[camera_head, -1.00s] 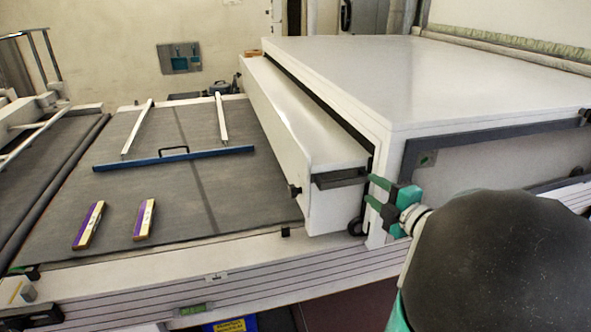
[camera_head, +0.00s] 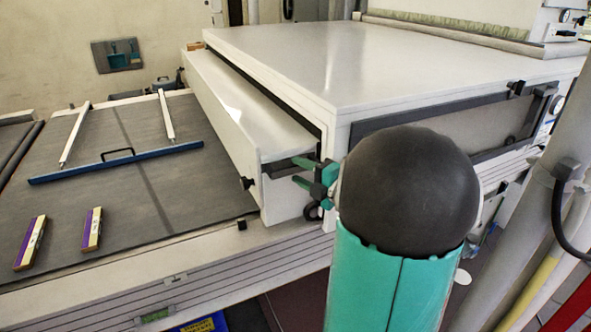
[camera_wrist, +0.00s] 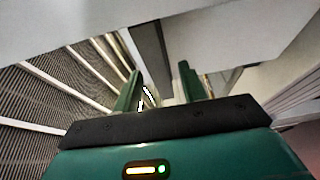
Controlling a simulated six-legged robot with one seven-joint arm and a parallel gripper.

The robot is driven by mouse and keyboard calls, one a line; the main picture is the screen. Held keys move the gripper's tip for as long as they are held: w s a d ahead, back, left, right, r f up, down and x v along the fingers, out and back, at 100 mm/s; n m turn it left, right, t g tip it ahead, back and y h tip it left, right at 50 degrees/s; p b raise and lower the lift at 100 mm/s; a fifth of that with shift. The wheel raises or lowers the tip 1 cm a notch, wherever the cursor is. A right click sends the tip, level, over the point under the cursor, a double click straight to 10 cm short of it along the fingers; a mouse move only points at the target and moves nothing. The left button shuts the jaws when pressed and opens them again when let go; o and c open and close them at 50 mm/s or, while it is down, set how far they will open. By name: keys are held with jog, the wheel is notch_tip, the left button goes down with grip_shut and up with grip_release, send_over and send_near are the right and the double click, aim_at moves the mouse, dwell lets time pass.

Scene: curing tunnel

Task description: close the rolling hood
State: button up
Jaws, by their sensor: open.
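The rolling hood (camera_head: 255,112) is a long white cover partly out from the left side of the large white housing (camera_head: 380,55). A strip of it sticks out over the grey belt. A dark bar handle (camera_head: 278,168) is on its near end. My gripper (camera_head: 302,173) has green fingers, spread open at the right end of this handle. In the wrist view a dark bar (camera_wrist: 153,65) lies beyond and between the two fingers (camera_wrist: 163,88). I cannot tell whether the fingers touch it.
A blue bar frame (camera_head: 118,163) with white rods lies on the grey belt (camera_head: 150,185). Two purple and cream blocks (camera_head: 31,243) (camera_head: 92,230) lie nearer. A dark rail (camera_head: 420,118) runs along the housing's near side. Pale posts (camera_head: 555,165) stand at the right.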

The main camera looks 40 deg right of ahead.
jog(key=shift+w+a, duration=0.1)
jog(key=shift+w, duration=1)
jog(key=shift+c, duration=0.4)
grip_shut()
jog(key=shift+a, duration=0.1)
